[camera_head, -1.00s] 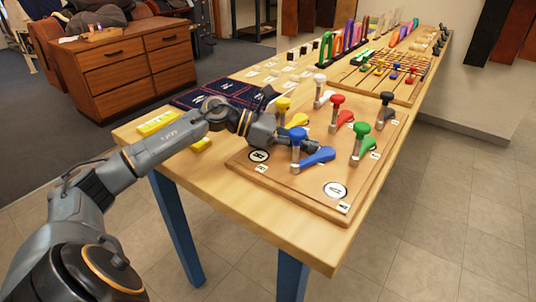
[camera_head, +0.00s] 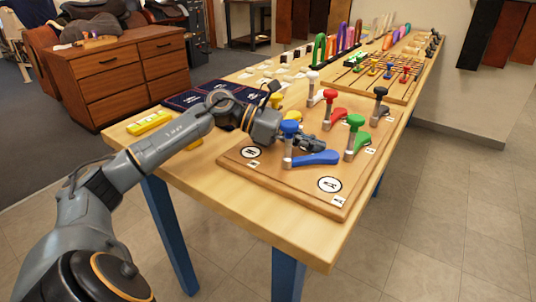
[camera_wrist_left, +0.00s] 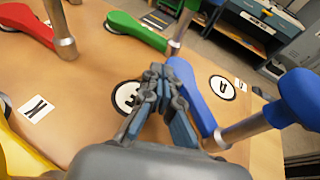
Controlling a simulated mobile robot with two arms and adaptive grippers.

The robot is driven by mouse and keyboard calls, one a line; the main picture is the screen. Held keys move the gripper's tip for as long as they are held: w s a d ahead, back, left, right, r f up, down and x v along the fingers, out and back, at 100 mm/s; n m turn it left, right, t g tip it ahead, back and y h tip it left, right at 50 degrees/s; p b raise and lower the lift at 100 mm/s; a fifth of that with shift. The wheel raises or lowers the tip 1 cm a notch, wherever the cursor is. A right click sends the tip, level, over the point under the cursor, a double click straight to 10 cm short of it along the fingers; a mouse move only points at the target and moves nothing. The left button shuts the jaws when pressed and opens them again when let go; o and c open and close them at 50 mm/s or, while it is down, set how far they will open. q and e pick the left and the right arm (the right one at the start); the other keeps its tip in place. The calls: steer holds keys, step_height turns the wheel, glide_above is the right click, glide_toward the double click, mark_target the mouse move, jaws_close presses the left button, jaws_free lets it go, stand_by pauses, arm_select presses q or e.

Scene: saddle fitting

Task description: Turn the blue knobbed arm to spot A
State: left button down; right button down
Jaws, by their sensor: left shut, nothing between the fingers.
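The blue knobbed arm (camera_head: 318,158) lies on the wooden board (camera_head: 235,160), its tip to the right of its upright post and blue knob (camera_head: 289,127). In the left wrist view the blue arm (camera_wrist_left: 192,92) runs just right of the fingers, and its knob (camera_wrist_left: 300,97) is at the right. My left gripper (camera_head: 314,145) is shut and empty, low behind the blue post and beside the arm. In the wrist view its fingertips (camera_wrist_left: 163,76) are close to the blue arm; contact is unclear.
Red (camera_head: 334,112), green (camera_head: 357,139), yellow (camera_head: 276,101), white (camera_head: 313,89) and dark (camera_head: 380,107) knobbed arms stand close by on the board. A yellow block (camera_head: 149,122) lies at the table's left. The table's front strip is clear.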

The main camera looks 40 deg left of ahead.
arm_select(q)
steer(key=shift+s+d, duration=0.1)
steer(key=shift+d, duration=0.25)
steer(key=shift+d+r+m, duration=0.1)
steer(key=shift+d+m, duration=0.15)
steer(key=shift+m, duration=0.05)
steer(key=shift+s+d+m+g+h, duration=0.2)
steer(key=shift+d+m+g+h, duration=0.4)
steer(key=shift+g, duration=0.4)
arm_select(e)
steer(key=shift+s+d+r, duration=0.15)
steer(key=shift+d+r, duration=0.4)
steer(key=shift+d, duration=0.1)
arm_select(q)
steer(key=shift+a, duration=0.2)
